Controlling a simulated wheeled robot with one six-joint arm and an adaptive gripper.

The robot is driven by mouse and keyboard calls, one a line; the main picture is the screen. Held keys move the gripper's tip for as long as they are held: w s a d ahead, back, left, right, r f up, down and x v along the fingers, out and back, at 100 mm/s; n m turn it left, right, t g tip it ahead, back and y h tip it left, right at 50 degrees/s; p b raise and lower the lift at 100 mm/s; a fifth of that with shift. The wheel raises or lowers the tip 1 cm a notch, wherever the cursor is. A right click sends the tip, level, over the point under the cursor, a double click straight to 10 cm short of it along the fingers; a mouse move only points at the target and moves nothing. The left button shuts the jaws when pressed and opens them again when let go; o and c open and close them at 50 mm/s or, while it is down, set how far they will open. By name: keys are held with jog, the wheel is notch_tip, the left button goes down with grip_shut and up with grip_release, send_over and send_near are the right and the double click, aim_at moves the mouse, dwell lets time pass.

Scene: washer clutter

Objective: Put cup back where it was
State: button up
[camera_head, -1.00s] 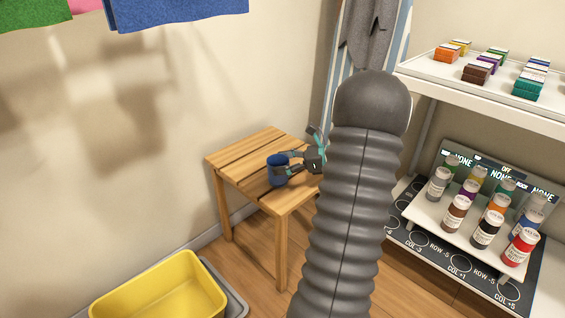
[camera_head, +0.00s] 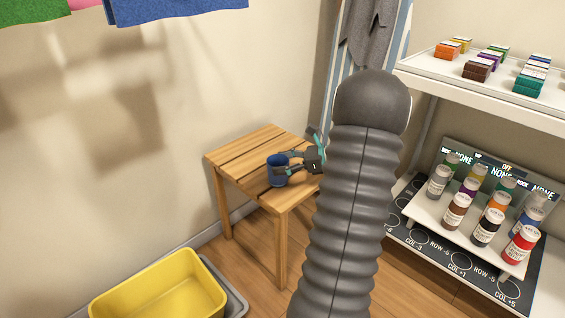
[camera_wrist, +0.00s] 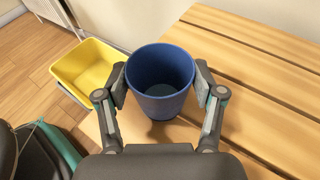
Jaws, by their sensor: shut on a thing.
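The blue cup (camera_head: 277,171) is upright at the small wooden table (camera_head: 252,150), towards its front part. In the wrist view the cup (camera_wrist: 160,84) is seen from above, open and empty, with a finger on each side of its wall. My gripper (camera_head: 290,162) reaches in from the right and is shut on the cup. It also shows in the wrist view (camera_wrist: 161,92). The cup's base looks on or just above the tabletop; I cannot tell whether it touches. My arm hides the table's right side in the head view.
A yellow tub (camera_head: 160,292) stands on the floor left of the table. A white shelf (camera_head: 480,85) at the right holds small coloured boxes above and several bottles (camera_head: 487,228) below. The tabletop behind the cup is clear. Cloths (camera_head: 175,8) hang at the upper left.

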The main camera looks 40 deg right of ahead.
jog(key=shift+f, duration=0.2)
jog(key=o, duration=1.3)
jog(key=v, duration=1.2)
jog(key=shift+d, duration=0.1)
